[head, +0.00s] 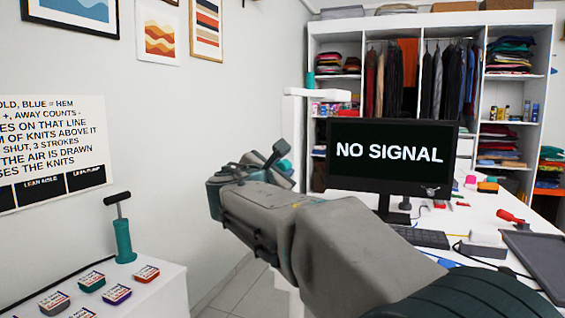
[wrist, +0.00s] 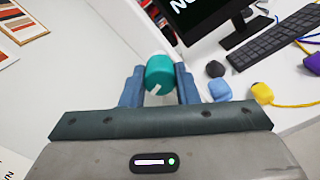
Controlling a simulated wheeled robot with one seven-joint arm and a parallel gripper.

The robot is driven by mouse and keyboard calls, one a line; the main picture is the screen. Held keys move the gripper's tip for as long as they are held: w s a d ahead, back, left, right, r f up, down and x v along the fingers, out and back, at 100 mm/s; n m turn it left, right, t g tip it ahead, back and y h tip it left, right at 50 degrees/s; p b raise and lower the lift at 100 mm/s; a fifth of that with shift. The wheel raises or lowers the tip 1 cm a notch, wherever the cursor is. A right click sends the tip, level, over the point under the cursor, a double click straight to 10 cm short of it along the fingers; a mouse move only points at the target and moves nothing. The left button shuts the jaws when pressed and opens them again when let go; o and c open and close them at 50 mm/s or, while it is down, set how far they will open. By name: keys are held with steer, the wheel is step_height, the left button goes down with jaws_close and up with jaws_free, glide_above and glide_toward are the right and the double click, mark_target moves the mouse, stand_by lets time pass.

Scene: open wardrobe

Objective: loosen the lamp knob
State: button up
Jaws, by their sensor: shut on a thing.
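The lamp knob (wrist: 159,77) is a teal cylinder with a white mark on its face. In the wrist view it sits between the two blue-grey fingers of my gripper (wrist: 158,86), which is shut on it. In the head view the gripper (head: 277,160) reaches away from me beside a white post with a short crossbar (head: 318,95). A bit of the teal knob (head: 285,166) shows past the finger. The knob's mount is hidden, and I cannot tell how far it is turned.
A monitor (head: 391,155) reading "NO SIGNAL" and a keyboard (head: 420,236) stand on the white desk at right. A teal hand pump (head: 124,240) and several labelled blocks stand on a white cabinet (head: 165,292) at left. An open wardrobe (head: 482,85) is behind.

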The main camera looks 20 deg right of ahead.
steer(key=shift+r+n+p, duration=0.1)
steer(key=shift+n+p, duration=3)
steer(key=shift+n, duration=0.1)
steer(key=shift+n+p, duration=0.9)
steer(key=shift+p, duration=0.15)
steer(key=shift+n+p, duration=0.6)
steer(key=shift+n+p, duration=0.5)
steer(key=shift+p, duration=0.15)
steer(key=shift+n+p, duration=0.75)
steer(key=shift+n, duration=0.05)
steer(key=o, duration=1.4)
steer(key=shift+c, duration=0.2)
steer(key=shift+s+a, duration=0.1)
